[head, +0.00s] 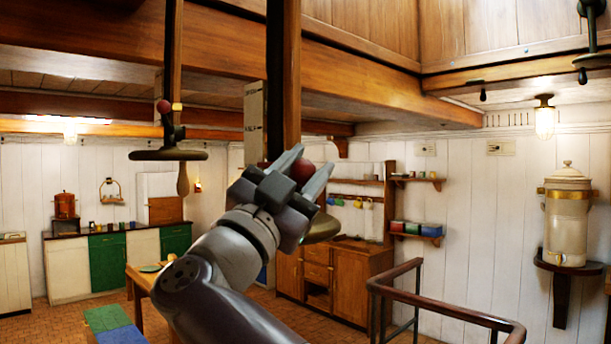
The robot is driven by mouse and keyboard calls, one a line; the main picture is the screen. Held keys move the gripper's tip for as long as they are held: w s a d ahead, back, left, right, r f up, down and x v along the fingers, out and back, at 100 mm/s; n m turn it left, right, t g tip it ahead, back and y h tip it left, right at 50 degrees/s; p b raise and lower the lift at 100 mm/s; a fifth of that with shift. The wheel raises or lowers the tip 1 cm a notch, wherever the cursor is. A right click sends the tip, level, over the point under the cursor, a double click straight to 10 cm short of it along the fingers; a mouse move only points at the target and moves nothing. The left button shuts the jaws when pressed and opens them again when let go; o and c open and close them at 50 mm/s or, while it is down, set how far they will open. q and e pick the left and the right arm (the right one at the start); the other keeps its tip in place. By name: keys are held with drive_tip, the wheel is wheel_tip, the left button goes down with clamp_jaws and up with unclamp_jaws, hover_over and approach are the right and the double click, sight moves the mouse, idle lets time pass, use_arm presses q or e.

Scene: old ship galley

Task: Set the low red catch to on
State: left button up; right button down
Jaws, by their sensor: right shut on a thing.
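A round red knob (303,170), which looks like the low red catch, sits between the fingers of my right gripper (303,172). The right gripper is shut on it, in front of a dark hanging post (283,80). The fingers and wrist hide most of the catch's mount, so I cannot tell its on or off setting. A second red knob (163,106) sits higher at the left, on another hanging fitting with a dark disc (168,155) and a wooden handle (183,180). My left gripper is not in view.
A brown metal railing (445,308) stands at the lower right. A wooden cabinet (345,272) and a counter with green doors (107,254) line the far walls. A ceramic urn (568,222) stands on a wall bracket at the right. A low wooden ceiling beam (370,80) crosses overhead.

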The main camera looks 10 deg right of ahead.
idle(0.4)
drive_tip(key=c, duration=0.8)
unclamp_jaws()
drive_tip(key=shift+o, duration=0.4)
drive_tip(key=shift+a, duration=0.15)
drive_tip(key=shift+s+a, duration=0.1)
drive_tip(key=shift+a, duration=0.05)
drive_tip(key=shift+f, duration=0.15)
drive_tip(key=b+v, duration=0.6)
drive_tip(key=v, duration=0.6)
drive_tip(key=shift+a, duration=0.2)
